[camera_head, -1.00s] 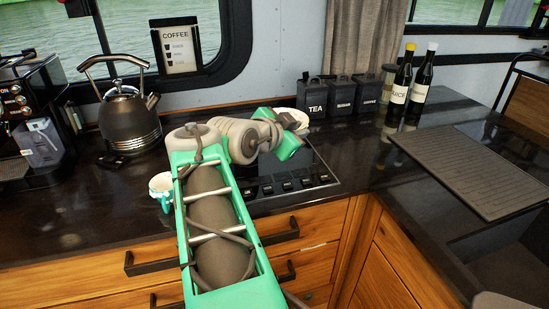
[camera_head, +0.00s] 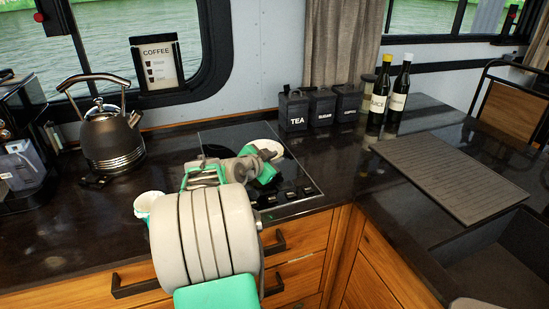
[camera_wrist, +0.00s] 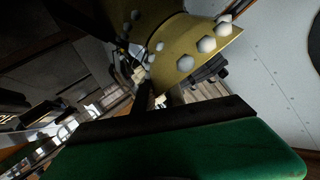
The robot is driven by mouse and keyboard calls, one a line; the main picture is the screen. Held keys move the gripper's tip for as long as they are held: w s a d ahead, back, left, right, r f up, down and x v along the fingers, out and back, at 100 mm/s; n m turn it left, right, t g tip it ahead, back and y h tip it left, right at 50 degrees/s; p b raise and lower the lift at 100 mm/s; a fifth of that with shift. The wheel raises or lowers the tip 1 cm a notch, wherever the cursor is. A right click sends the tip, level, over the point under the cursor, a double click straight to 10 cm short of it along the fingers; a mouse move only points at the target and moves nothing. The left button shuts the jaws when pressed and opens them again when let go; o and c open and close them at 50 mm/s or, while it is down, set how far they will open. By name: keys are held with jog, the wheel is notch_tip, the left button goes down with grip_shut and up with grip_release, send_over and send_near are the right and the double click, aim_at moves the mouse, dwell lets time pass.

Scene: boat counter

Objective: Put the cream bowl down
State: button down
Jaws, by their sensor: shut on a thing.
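The cream bowl (camera_head: 268,146) shows as a pale rim in the head view, over the right part of the black cooktop (camera_head: 225,134). My gripper (camera_head: 270,158) is at the bowl's near side and shut on it. In the wrist view the bowl (camera_wrist: 198,45) fills the top middle, its wall yellowish in the light with white raised dots. It looks tilted there, which is also how the camera sits. I cannot tell whether the bowl touches the cooktop.
Canisters marked TEA (camera_head: 293,110) and others stand just behind and right of the bowl. A kettle (camera_head: 112,140) stands at left, and a white and teal cup (camera_head: 147,204) sits beside my arm. Two bottles (camera_head: 389,92) stand at right, behind a dark ribbed mat (camera_head: 450,178).

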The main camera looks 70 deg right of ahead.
jog(key=c, duration=1.4)
grip_release()
jog(key=shift+o, duration=0.2)
